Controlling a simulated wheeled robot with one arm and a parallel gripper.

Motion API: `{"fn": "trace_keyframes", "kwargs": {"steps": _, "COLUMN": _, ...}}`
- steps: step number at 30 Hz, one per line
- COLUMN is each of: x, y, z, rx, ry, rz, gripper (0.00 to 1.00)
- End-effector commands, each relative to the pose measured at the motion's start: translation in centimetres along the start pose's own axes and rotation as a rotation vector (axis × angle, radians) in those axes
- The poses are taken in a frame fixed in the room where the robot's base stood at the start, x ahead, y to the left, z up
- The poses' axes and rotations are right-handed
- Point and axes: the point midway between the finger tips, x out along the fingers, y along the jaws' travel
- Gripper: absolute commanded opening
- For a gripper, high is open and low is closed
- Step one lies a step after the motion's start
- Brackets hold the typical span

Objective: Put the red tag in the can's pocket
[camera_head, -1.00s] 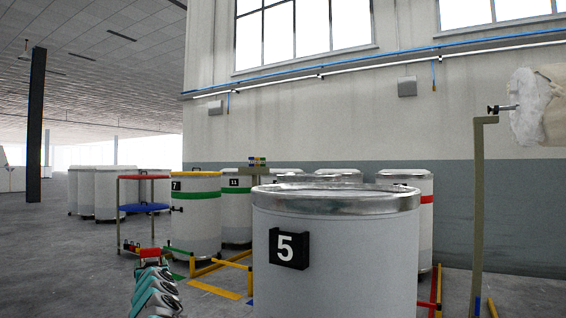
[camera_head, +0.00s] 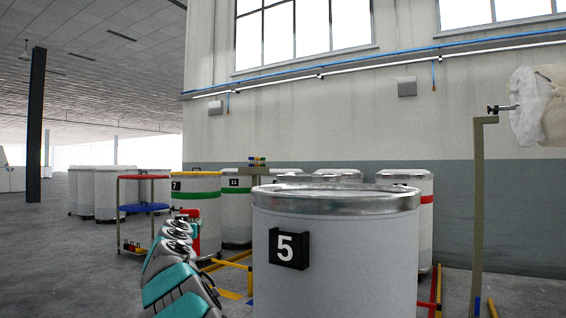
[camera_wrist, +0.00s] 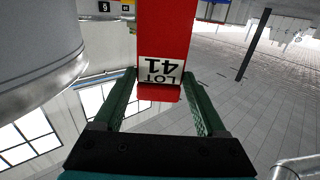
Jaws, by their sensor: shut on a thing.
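The red tag (camera_wrist: 163,30) carries a white label reading "LOT 41", upside down in the wrist view. My gripper (camera_wrist: 160,84) is shut on the tag, with one green finger at each side of its labelled end. In the head view the tag (camera_head: 211,236) shows as a red patch behind my arm, left of the big white can (camera_head: 340,280); my fingers are hard to make out there. That can has a steel rim and a black pocket (camera_head: 289,249) marked 5 on its front left. The tag is apart from this pocket.
A stand with a red top and blue shelf (camera_head: 143,208) is at left, small red things (camera_head: 130,246) low on it. Can 7 (camera_head: 185,190) and other cans stand behind. A tan post (camera_head: 478,210) rises at right. Yellow floor rails (camera_head: 235,260) lie behind my arm.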

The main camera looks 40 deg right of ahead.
Motion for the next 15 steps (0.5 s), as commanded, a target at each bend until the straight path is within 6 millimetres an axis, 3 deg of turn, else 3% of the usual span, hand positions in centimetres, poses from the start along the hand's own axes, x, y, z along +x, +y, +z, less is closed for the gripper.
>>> {"fn": "trace_keyframes", "kwargs": {"steps": 1, "x": -0.1, "y": 1.3, "z": -1.8, "rx": 0.009, "ry": 0.003, "rz": 0.040, "gripper": 0.19}}
{"fn": "trace_keyframes", "kwargs": {"steps": 8, "x": -1.6, "y": 10.4, "z": -8.9, "rx": 0.005, "ry": 0.005, "rz": 0.285, "gripper": 0.19}}
{"fn": "trace_keyframes", "kwargs": {"steps": 15, "x": -6.0, "y": 19.6, "z": -15.1, "rx": 0.001, "ry": 0.004, "rz": 0.532, "gripper": 0.19}}
